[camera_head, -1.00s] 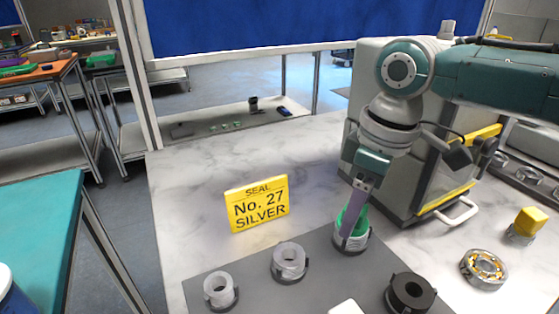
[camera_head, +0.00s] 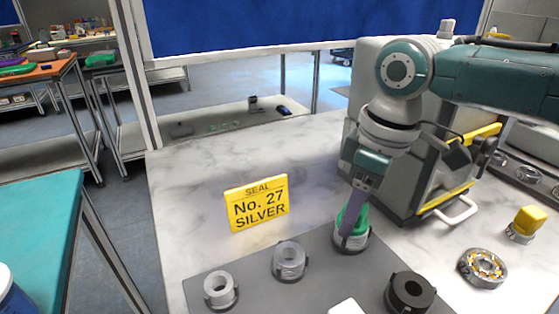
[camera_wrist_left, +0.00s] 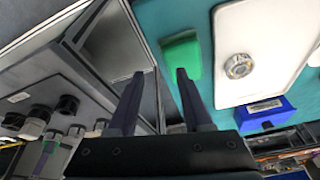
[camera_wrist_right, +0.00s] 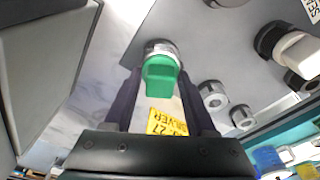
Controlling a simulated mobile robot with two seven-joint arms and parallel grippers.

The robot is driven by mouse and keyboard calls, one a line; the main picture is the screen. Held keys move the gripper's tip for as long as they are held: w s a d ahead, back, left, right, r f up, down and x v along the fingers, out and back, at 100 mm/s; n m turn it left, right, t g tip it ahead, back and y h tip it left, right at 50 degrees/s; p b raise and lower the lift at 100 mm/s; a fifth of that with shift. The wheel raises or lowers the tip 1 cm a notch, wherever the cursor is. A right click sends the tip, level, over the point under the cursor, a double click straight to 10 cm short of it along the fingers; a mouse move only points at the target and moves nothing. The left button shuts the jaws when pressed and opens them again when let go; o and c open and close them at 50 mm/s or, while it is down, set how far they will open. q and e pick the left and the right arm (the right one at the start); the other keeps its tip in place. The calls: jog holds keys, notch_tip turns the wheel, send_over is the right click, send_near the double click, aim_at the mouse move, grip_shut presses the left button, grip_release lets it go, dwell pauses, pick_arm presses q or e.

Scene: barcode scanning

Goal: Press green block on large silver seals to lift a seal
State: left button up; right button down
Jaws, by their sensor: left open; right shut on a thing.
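The green block (camera_head: 362,220) is upright between the purplish fingers of my right gripper (camera_head: 352,222). Its lower end meets the large silver seals (camera_head: 350,243), which sit in a dark holder at the far right corner of the grey mat (camera_head: 250,279). In the right wrist view the green block (camera_wrist_right: 160,75) covers part of the silver seals (camera_wrist_right: 161,47). Whether a seal clings to the block cannot be told. My left gripper shows only in the left wrist view (camera_wrist_left: 157,75); it is open and empty.
Two smaller ring stacks (camera_head: 220,291) (camera_head: 289,261) and a black ring stack (camera_head: 410,291) stand on the mat. A yellow sign (camera_head: 257,204) reads "SEAL No. 27 SILVER". A bearing (camera_head: 483,268) lies to the right. A grey machine (camera_head: 375,90) stands behind my right arm.

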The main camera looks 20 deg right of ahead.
jog(key=shift+r+p, duration=2)
jog(key=shift+p, duration=0.2)
notch_tip(320, 180, up, 3)
jog(key=p, duration=0.3)
